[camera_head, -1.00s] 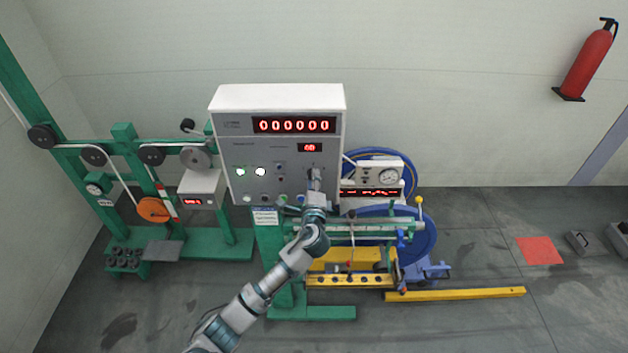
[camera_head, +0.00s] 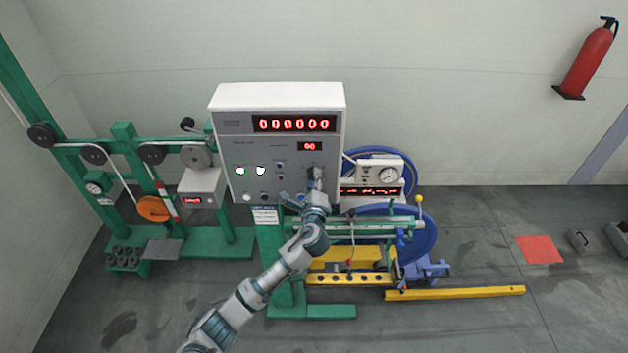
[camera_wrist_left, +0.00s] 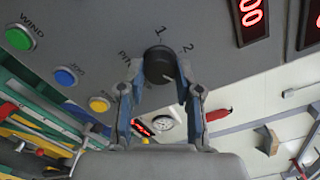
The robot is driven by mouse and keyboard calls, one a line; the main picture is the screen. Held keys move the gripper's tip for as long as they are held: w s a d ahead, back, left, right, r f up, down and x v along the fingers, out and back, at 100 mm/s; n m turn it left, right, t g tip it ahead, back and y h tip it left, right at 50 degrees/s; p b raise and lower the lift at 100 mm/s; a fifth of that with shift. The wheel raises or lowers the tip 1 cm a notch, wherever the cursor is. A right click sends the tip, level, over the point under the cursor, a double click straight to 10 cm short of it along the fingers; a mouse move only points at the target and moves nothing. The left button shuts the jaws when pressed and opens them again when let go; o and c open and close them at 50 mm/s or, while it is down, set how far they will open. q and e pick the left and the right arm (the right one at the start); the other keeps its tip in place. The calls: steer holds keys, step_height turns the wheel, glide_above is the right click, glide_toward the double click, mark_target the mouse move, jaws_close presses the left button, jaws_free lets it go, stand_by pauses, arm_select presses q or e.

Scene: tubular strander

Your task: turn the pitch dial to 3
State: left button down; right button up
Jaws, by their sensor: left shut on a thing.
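The pitch dial (camera_wrist_left: 159,64) is a round black knob on the grey face of the control cabinet (camera_head: 226,135). In the left wrist view the numbers 1 and 2 show above it. A label starting with "PI" is partly hidden by a finger, and no 3 is readable. A pale mark shows low on the knob; its exact setting is hard to tell. My left gripper (camera_wrist_left: 161,72) has its two fingers on opposite sides of the dial, shut on it. In the head view this gripper (camera_head: 315,180) covers the dial. My right gripper is not in view.
Green (camera_wrist_left: 19,38), blue (camera_wrist_left: 66,76) and yellow (camera_wrist_left: 99,104) buttons sit left of the dial. Red number displays (camera_head: 294,124) are on the cabinet. The strander's gauge box (camera_head: 378,172) and blue wheel (camera_head: 425,240) stand close on the right.

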arm_select(q)
steer(key=c, duration=0.8)
jaws_free()
steer(key=shift+w+f, duration=0.1)
steer(key=shift+f, duration=0.1)
steer(key=shift+w, duration=0.15)
steer(key=s, duration=1.2)
steer(key=shift+w+f, duration=0.1)
